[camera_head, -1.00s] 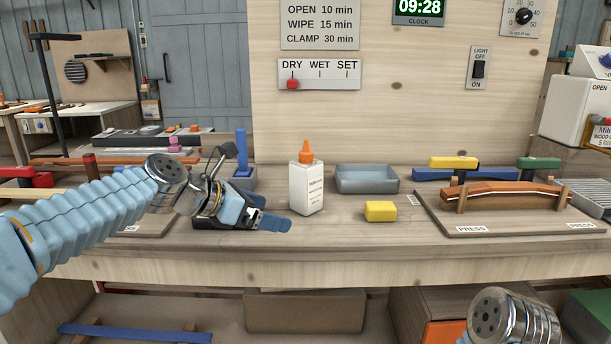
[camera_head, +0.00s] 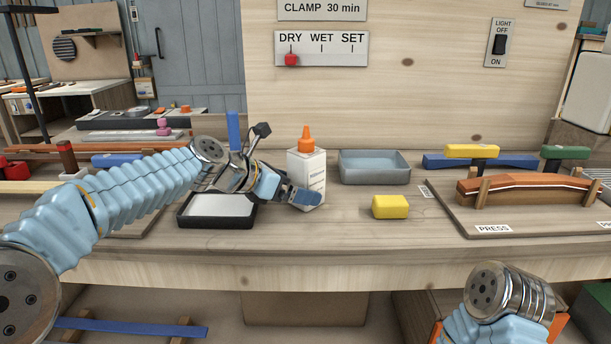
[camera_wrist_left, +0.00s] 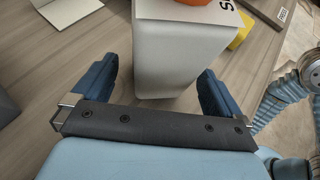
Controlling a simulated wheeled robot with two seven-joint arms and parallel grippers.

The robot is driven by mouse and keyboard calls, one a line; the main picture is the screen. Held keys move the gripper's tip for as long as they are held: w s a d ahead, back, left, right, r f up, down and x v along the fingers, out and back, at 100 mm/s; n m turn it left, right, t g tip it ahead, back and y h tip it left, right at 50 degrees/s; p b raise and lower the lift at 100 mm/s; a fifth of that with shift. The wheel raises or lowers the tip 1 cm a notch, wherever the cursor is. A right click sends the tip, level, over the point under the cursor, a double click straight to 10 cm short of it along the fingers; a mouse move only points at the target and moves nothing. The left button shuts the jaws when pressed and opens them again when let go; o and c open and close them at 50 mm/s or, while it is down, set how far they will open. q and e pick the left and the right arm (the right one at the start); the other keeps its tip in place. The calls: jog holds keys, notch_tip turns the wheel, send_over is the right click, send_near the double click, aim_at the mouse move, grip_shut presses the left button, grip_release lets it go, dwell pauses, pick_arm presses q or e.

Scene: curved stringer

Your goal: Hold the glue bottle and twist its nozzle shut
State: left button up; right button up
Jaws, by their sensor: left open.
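The white glue bottle (camera_head: 310,168) stands upright on the bench, with its orange nozzle (camera_head: 306,140) on top. My left gripper (camera_head: 303,198) is low at the bottle's left front side. In the left wrist view the bottle (camera_wrist_left: 183,50) stands between the two blue fingers of the open gripper (camera_wrist_left: 160,88), with gaps on both sides. Only the nozzle's orange lower edge (camera_wrist_left: 194,2) shows there. My right arm's metal joint is at the bottom right of the head view, but its gripper is not in view.
A yellow block (camera_head: 390,207) lies right of the bottle, with a grey tray (camera_head: 375,172) behind it. A black-rimmed tray (camera_head: 216,225) sits under my left wrist. A press board (camera_head: 470,218) with a curved wooden piece stands at the right. The bench front is clear.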

pick_arm(q)
jog(key=shift+x, duration=1.05)
jog(key=shift+c, duration=0.5)
